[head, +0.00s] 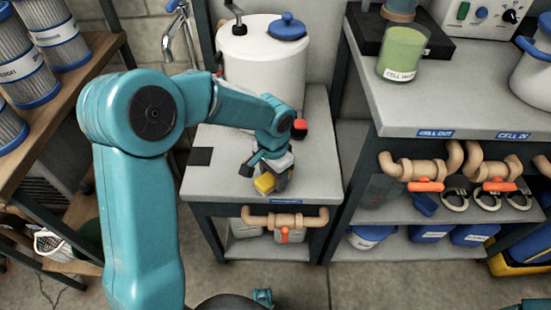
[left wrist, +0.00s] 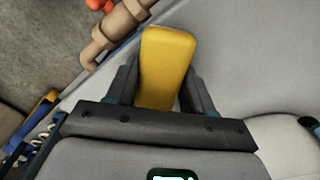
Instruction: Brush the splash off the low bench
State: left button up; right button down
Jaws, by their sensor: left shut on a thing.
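The low bench (head: 220,186) has a light grey top and dark legs and stands in the middle of the head view. My left gripper (head: 262,176) is over its front right part, shut on a yellow block-like piece (head: 265,185). In the left wrist view the yellow piece (left wrist: 168,62) stands between the two dark fingers. It may be the brush, but no bristles show. I cannot tell whether it touches the bench top. I make out no splash; the arm and gripper hide part of the top.
A white tank (head: 262,60) with a blue cap stands at the bench's back. A dark square (head: 201,156) lies on its left. A pipe with an orange valve (head: 285,222) runs along the front. A higher bench (head: 450,105) is right; a filter shelf (head: 75,75) is left.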

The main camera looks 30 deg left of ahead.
pick_arm(q)
jog(key=shift+d+r+p, duration=0.1)
jog(key=shift+r+p, duration=0.15)
jog(key=shift+p, duration=0.05)
notch_tip(320, 180, up, 2)
jog(key=shift+r+p, duration=0.2)
jog(key=shift+p, duration=0.4)
jog(key=shift+w+r+p, duration=0.1)
jog(key=shift+r+p, duration=0.75)
jog(key=shift+r, duration=0.1)
jog(key=shift+r+p, duration=1.4)
jog(key=shift+r, duration=0.4)
jog(key=shift+f, duration=0.1)
